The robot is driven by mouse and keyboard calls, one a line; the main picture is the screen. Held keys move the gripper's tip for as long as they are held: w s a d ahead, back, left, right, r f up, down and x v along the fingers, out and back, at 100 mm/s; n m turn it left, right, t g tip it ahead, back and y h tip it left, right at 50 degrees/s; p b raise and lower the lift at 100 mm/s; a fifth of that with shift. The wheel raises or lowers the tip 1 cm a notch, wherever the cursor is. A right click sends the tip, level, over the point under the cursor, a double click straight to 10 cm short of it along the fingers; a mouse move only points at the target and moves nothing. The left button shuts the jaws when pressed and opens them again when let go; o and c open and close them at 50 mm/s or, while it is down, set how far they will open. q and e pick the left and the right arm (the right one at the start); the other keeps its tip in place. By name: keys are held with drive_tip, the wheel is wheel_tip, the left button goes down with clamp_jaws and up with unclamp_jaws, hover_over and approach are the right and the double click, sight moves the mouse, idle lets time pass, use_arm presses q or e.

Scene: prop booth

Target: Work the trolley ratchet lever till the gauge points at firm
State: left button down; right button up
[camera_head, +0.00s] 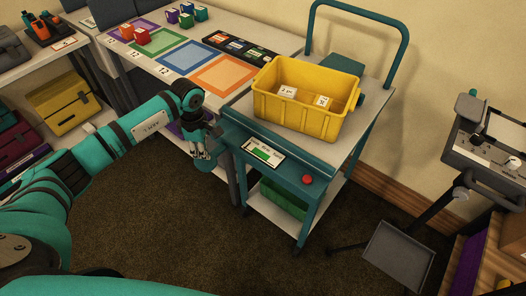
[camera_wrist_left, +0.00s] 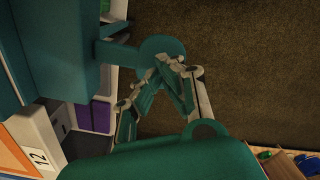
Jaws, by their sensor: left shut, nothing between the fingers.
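The teal trolley (camera_head: 270,180) stands in the middle of the head view. Its gauge (camera_head: 263,152) is a pale panel with a green band on the front; I cannot read its pointer. A teal lever with a round end (camera_head: 205,165) sticks out at the trolley's left front corner. The lever's round end (camera_wrist_left: 165,47) and stem also show in the left wrist view. My left gripper (camera_head: 202,154) is shut and empty, its fingertips (camera_wrist_left: 166,66) right at the round end and overlapping it; I cannot tell whether they touch. My right gripper is not in view.
A yellow crate (camera_head: 295,114) with white-labelled items sits on the trolley top. A red button (camera_head: 307,179) is on its front. A table with coloured squares (camera_head: 225,74) stands at left behind. A stand with a grey tray (camera_head: 398,256) is at right. The carpet in front is clear.

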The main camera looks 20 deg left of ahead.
sight(206, 164)
use_arm(q)
drive_tip(key=shift+f+b, duration=2.65)
drive_tip(key=shift+f, duration=0.5)
drive_tip(key=shift+r+p, duration=3)
drive_tip(key=shift+r, duration=1.6)
drive_tip(key=shift+f+b, duration=0.75)
drive_tip(key=shift+f, duration=0.75)
